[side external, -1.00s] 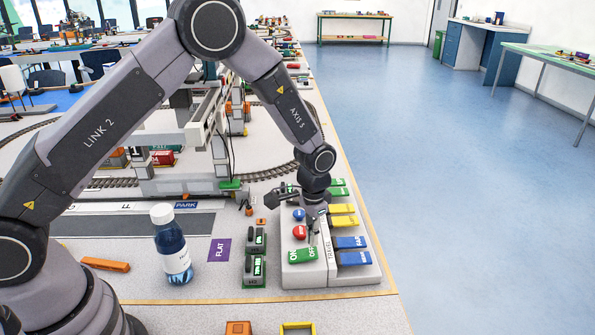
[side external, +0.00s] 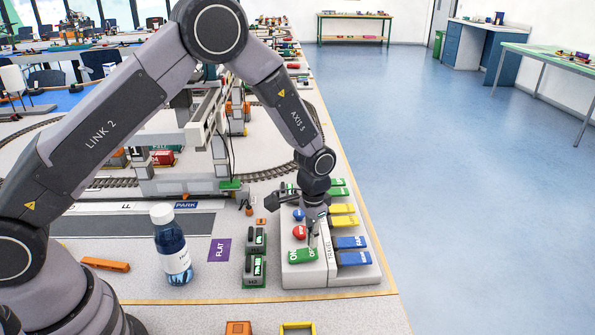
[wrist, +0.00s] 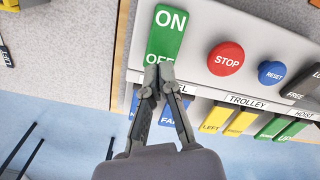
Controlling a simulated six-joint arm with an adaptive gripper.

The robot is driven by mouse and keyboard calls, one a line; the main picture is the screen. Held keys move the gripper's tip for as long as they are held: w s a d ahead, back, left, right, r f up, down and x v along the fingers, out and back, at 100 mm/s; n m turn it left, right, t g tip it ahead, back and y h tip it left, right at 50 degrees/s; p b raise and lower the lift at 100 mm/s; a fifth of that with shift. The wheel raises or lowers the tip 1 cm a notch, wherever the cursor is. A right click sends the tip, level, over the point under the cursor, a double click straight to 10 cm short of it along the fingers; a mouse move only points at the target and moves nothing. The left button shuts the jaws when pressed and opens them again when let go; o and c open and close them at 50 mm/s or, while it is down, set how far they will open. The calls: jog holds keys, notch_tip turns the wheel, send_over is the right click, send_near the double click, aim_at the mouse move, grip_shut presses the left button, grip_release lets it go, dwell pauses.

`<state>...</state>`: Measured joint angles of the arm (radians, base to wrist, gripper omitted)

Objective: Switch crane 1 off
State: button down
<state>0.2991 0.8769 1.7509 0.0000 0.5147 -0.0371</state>
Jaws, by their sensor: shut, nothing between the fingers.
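The green ON/OFF rocker switch (side external: 301,256) sits at the near left corner of the grey control panel. In the wrist view the rocker (wrist: 169,32) shows ON at its far end and OFF at the end by my fingers. My gripper (side external: 313,243) points down with its fingers shut and empty. In the wrist view the fingertips (wrist: 159,74) are at the OFF end and partly cover its lettering. I cannot tell whether they touch it, or which way the rocker is tilted.
The red STOP button (wrist: 226,59) and blue RESET button (wrist: 271,73) stand beside the rocker. Blue travel rockers (side external: 352,250) and yellow trolley rockers (side external: 343,215) line the panel's right side. A water bottle (side external: 173,248) stands further left.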

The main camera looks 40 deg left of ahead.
jog(key=shift+f, duration=1.1)
dwell(0.4)
jog(key=shift+r, duration=3.5)
